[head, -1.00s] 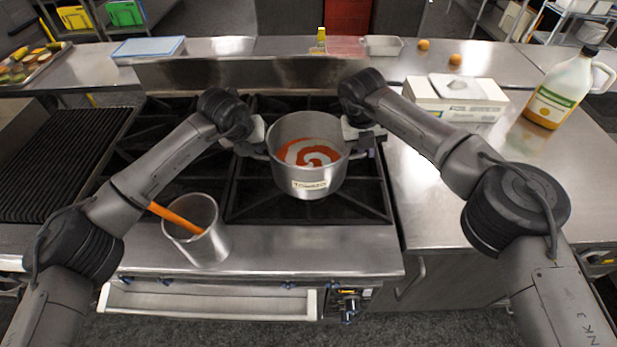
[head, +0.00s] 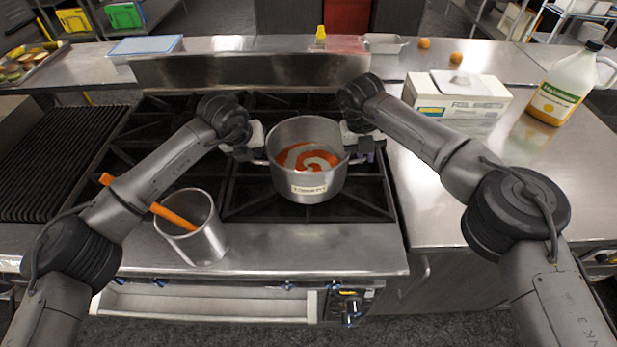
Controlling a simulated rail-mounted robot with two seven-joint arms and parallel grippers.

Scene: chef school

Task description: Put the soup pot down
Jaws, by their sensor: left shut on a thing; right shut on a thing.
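The soup pot (head: 308,186) is a steel pot with a label on its front and orange-red soup with a pale swirl inside. It is upright over the right front part of the black stove grates. I cannot tell whether its base touches the grate. My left gripper (head: 257,150) is shut on the pot's left side handle. My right gripper (head: 360,146) is shut on its right side handle. The fingertips and handles are partly hidden by the grippers and the pot.
A steel container (head: 191,228) with an orange-handled tool stands on the stove's front ledge. A white box (head: 457,95) and a large jug (head: 563,88) stand on the right counter. A raised steel backsplash (head: 250,72) runs behind the burners. The right counter's front is clear.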

